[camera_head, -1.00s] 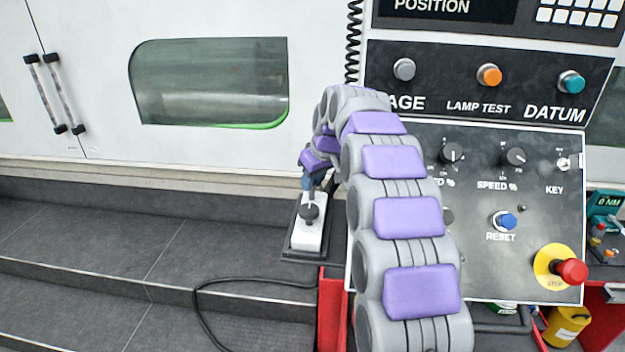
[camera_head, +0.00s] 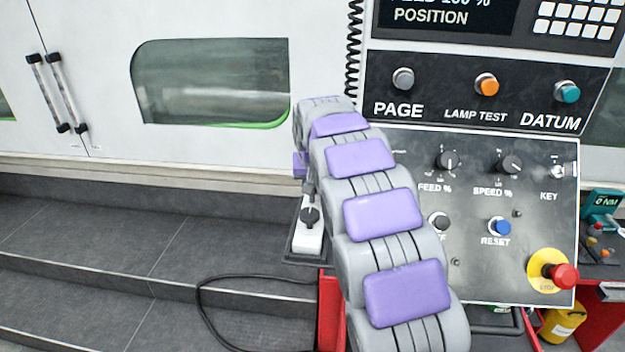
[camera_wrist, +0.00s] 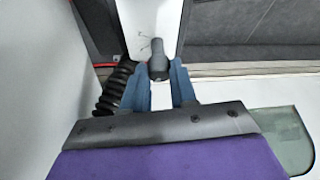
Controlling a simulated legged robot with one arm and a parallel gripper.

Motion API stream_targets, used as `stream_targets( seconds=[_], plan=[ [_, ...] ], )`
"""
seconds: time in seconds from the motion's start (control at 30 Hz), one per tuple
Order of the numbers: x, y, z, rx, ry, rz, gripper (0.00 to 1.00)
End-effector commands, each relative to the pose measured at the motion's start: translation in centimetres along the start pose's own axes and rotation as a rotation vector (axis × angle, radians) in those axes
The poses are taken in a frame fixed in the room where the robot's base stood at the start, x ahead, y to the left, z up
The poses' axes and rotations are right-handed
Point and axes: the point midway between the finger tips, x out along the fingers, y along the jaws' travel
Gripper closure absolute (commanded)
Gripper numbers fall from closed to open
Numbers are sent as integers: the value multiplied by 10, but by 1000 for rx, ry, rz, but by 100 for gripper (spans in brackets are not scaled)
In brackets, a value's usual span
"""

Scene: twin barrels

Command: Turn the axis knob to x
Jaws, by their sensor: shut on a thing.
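The axis knob is a dark knob (camera_head: 309,217) on a small white pendant (camera_head: 305,242) beside the red cart, left of my arm. In the wrist view the knob (camera_wrist: 158,64) sits between the tips of my gripper's blue fingers (camera_wrist: 160,72), and the gripper is shut on it. Small dark marks (camera_wrist: 147,46) show on the white face near the knob, too small to read, so I cannot tell which letter it points to. In the head view my arm mostly hides the gripper.
The control panel (camera_head: 480,262) with buttons and a red stop button (camera_head: 564,276) stands right of my arm. The white machine with its window (camera_head: 210,82) is behind. A black cable (camera_head: 203,315) lies on the dark steps; a coiled cord (camera_head: 353,50) hangs above.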

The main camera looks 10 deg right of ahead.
Motion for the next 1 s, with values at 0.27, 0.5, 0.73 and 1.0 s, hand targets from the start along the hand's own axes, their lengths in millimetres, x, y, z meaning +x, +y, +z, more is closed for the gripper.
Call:
stream_targets(
  seconds=[0.27, 0.5, 0.73, 1.0],
  plan=[
    [0, -1, 0, 212, -3, 90, 100],
    [0, -2, -1, 340, 1, 140, 100],
    [-1, -3, 0, 402, 0, 166, 100],
    [-1, -3, 0, 420, 0, 173, 100]
  ],
)
